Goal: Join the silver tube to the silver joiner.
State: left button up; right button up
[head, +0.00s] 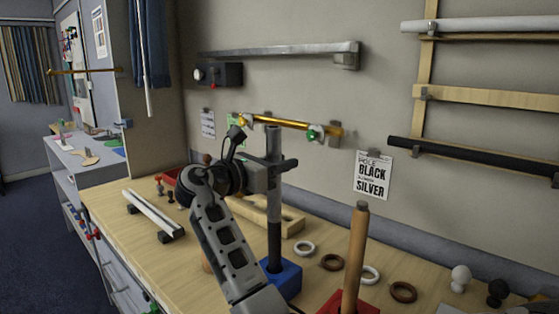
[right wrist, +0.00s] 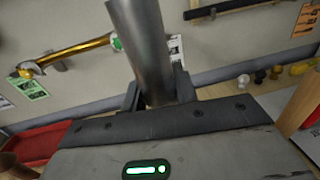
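A silver tube (head: 274,145) stands upright above a black post (head: 274,243) in a blue base (head: 281,277). The silver and black parts look in line; I cannot tell whether they are fixed together. My right gripper (head: 278,167) is around the silver tube at mid-height. In the right wrist view, the tube (right wrist: 143,45) rises between both fingers of the gripper (right wrist: 158,92), which look closed on it. I cannot make out a separate silver joiner. My left gripper is not in view.
A wooden pole (head: 356,250) in a red base (head: 345,302) stands to the right. Several rings, such as a brown one (head: 403,292), lie on the table. A pale rail (head: 153,214) rests on dark supports at left. A brass rod (head: 283,122) hangs on the wall behind.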

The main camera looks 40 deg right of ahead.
jog(key=o, duration=0.4)
jog(key=shift+o, duration=0.2)
jog(key=shift+a, duration=0.3)
pick_arm(q)
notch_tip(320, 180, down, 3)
jog(key=b, duration=0.3)
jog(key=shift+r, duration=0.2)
pick_arm(e)
jog(key=a, duration=1.5)
jog(key=shift+w+a, duration=0.15)
jog(key=shift+w, duration=0.2)
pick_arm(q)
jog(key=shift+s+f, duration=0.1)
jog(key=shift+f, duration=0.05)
pick_arm(e)
jog(key=shift+r, duration=0.1)
